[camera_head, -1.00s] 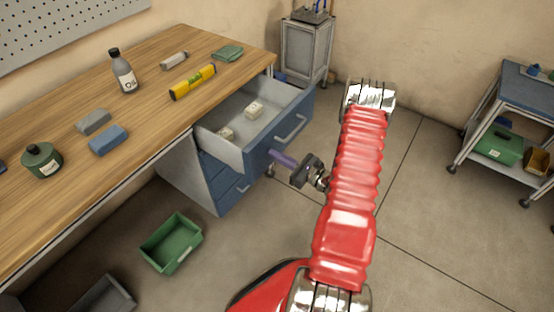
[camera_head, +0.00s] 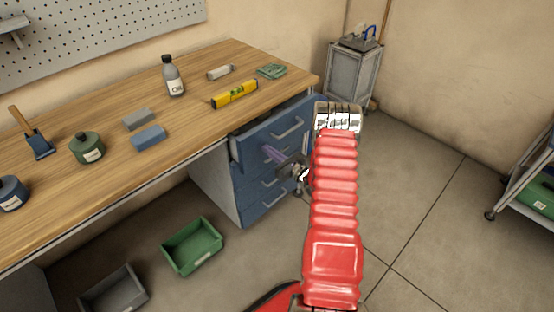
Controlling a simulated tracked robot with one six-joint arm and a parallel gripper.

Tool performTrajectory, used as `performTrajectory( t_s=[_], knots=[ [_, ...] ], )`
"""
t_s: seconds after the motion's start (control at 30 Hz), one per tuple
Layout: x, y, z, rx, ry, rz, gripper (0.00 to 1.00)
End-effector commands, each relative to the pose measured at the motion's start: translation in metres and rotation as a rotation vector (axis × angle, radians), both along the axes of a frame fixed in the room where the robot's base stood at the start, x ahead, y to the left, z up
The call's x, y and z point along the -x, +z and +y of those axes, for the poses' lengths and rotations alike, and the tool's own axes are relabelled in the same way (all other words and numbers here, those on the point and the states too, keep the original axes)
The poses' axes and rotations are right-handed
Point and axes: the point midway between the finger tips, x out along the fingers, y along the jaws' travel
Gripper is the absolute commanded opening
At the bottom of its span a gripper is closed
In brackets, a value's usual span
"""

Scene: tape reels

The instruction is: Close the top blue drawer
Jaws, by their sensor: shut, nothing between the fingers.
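The top blue drawer (camera_head: 262,139) sits under the right end of the wooden workbench (camera_head: 130,85). Its front stands slightly out from the cabinet, with a narrow strip of its inside showing at the left edge. Its light handle (camera_head: 289,130) is on the front. My gripper (camera_head: 270,153) is shut and empty, its purple fingers pointing at the lower part of this front. They look against it, but contact is hard to tell. My red arm hides the right edge of the cabinet.
Lower blue drawers (camera_head: 262,203) look shut. A green bin (camera_head: 192,247) and a grey bin (camera_head: 113,291) are on the floor at left. A grey cabinet (camera_head: 352,72) stands behind, and a cart (camera_head: 530,190) is at right. The floor between is clear.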

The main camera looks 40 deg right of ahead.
Motion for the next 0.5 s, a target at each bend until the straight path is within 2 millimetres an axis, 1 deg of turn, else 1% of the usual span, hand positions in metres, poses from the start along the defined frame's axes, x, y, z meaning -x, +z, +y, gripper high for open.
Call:
performTrajectory(
  t_s=[0.03, 0.2, 0.33, 0.5],
  knots=[
    [-0.013, 0.0, 0.003, 0.002, 0.003, 0.0, 0.0],
    [-0.048, 0.0, 0.005, 0.002, -0.001, 0.0, 0.0],
    [-0.066, 0.0, 0.005, 0.001, -0.004, 0.0, 0.0],
    [-0.077, 0.0, 0.005, 0.001, -0.006, 0.001, 0.0]
  ],
)
